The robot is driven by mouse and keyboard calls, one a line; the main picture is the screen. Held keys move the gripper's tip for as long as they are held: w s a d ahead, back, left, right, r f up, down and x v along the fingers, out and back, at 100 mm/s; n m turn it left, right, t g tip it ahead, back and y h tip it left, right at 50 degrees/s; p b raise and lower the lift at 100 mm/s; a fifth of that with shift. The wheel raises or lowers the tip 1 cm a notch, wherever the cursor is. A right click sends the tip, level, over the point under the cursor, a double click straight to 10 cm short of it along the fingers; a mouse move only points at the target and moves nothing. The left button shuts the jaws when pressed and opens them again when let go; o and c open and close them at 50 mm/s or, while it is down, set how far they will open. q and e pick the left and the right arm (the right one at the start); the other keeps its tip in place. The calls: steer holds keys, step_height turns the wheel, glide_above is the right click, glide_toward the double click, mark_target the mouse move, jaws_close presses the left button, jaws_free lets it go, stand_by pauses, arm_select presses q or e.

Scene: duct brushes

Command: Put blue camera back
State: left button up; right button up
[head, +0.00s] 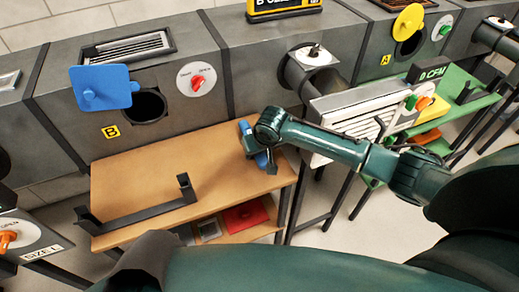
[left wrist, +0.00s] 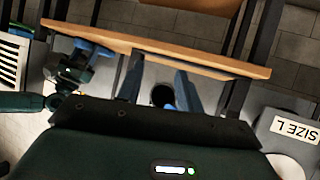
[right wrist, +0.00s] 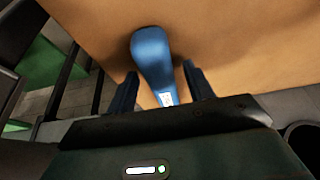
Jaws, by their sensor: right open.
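The blue camera (head: 244,128), a slim blue body with a rounded end, lies at the right end of the brown worktop, partly hidden by my right gripper. In the right wrist view the blue camera (right wrist: 152,55) extends between the open fingers of my right gripper (right wrist: 160,88), with a small white label near them. The fingers are apart on either side of it. A black rack (head: 140,215) with two upright ends stands empty at the worktop's left front. My left gripper (left wrist: 160,88) is open and empty, below the worktop's edge in its wrist view.
The brown worktop (head: 140,175) is clear in its middle. Behind it is a grey duct with a round opening (head: 148,106), a raised blue cover (head: 104,88) and a red knob (head: 197,83). A red item (head: 245,215) lies on the lower shelf. A green bench (head: 470,105) is at right.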

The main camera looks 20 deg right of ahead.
steer(key=p+v, duration=0.2)
steer(key=v, duration=0.9)
steer(key=s+a+f+n+t+y, duration=0.2)
steer(key=s+a+f+y, duration=0.35)
steer(key=s+a, duration=0.35)
steer(key=s+d+f+n+t+h, duration=0.1)
steer(key=s+t, duration=0.3)
steer(key=s, duration=0.5)
steer(key=shift+s+d+f+t, duration=0.2)
steer(key=shift+d+f+t, duration=0.15)
steer(key=shift+d, duration=0.4)
steer(key=shift+h, duration=0.25)
